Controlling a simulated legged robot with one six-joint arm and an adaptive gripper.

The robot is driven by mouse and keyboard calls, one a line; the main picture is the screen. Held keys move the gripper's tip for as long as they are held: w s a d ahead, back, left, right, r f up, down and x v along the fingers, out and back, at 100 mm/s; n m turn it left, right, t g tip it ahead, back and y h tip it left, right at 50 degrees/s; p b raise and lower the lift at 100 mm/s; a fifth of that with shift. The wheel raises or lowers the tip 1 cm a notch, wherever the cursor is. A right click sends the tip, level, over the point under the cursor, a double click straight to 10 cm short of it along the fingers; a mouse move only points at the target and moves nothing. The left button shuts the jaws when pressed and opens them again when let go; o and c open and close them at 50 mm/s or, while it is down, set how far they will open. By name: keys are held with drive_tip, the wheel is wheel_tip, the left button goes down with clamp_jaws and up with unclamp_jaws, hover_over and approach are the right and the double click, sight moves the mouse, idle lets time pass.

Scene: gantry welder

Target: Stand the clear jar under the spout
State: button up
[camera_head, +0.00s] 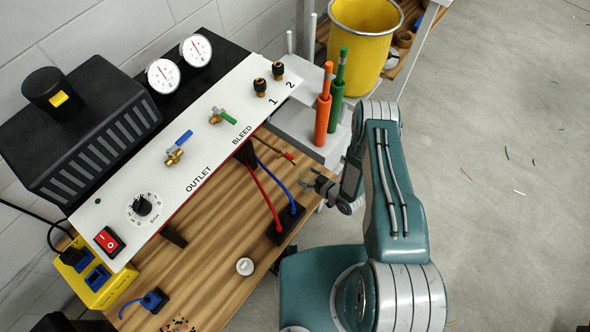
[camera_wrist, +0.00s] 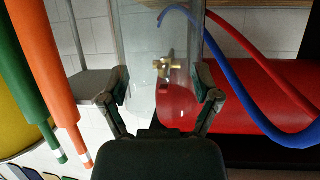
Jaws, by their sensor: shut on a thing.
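My gripper (camera_wrist: 161,85) is shut on the clear jar (camera_wrist: 138,60) in the wrist view, one finger on each side of the glass. The jar is see-through, and its far end runs out of the picture. A small brass fitting (camera_wrist: 168,67) shows through or beside the glass; I cannot tell its distance. In the head view my gripper (camera_head: 309,179) is at the right edge of the wooden bench, and the jar cannot be made out there. A brass piece with a red end (camera_head: 286,156) lies just up and left of the gripper; I cannot tell whether it is the spout.
Red (camera_head: 266,198) and blue (camera_head: 275,182) hoses run to a black block near the gripper. Orange (camera_head: 323,112) and green (camera_head: 337,90) torches stand behind it. A white cap (camera_head: 245,266) lies on the wooden bench (camera_head: 205,280).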

drive_tip(key=x, duration=0.7)
drive_tip(key=shift+w+f, duration=0.1)
drive_tip(key=shift+f, duration=0.25)
drive_tip(key=o, duration=1.1)
